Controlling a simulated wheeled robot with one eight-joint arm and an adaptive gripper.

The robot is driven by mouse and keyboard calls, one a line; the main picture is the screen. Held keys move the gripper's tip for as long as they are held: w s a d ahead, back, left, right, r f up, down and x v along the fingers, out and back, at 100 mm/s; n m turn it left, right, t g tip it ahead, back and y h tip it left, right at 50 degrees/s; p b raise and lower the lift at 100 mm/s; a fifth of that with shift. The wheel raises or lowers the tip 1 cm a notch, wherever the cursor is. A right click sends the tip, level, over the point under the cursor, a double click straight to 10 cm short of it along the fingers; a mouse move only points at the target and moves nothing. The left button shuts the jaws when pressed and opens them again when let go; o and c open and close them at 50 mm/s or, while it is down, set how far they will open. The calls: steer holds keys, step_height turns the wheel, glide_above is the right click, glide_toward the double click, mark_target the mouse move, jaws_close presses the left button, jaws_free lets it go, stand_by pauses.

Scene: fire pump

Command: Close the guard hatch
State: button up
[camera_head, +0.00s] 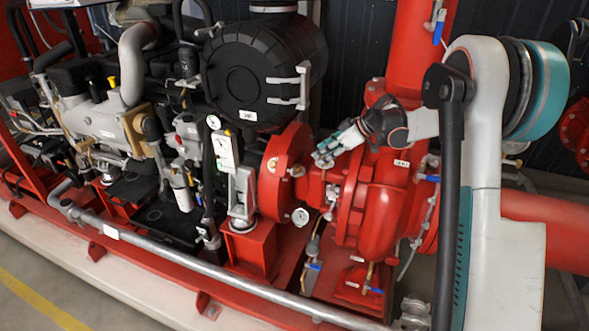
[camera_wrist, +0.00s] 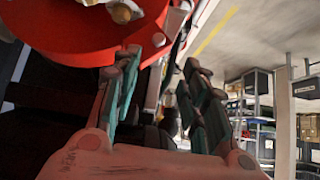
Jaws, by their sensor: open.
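A red round guard housing (camera_head: 283,172) stands between the engine and the red pump (camera_head: 380,210) in the head view. I cannot make out clearly which part is the guard hatch or how far it stands open. My gripper (camera_head: 336,149) reaches in from the right, above the red coupling section just right of the housing. Its teal fingers are apart, with nothing held between them. In the wrist view my gripper (camera_wrist: 165,72) has its fingers spread, and a large red curved part (camera_wrist: 70,35) lies close by its left finger. Contact cannot be told.
A black cylinder (camera_head: 245,75) with a metal latch stands behind and left of my gripper. A thick red vertical pipe (camera_head: 413,55) rises behind my arm. A long grey pipe (camera_head: 190,262) runs along the front. Floor (camera_wrist: 265,25) and distant shelves show in the wrist view.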

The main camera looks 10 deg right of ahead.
mark_target(285, 167)
steer(key=b+x, duration=0.4)
steer(key=x, duration=1)
steer(key=shift+d, duration=0.15)
steer(key=shift+w+f, duration=0.1)
jaws_close()
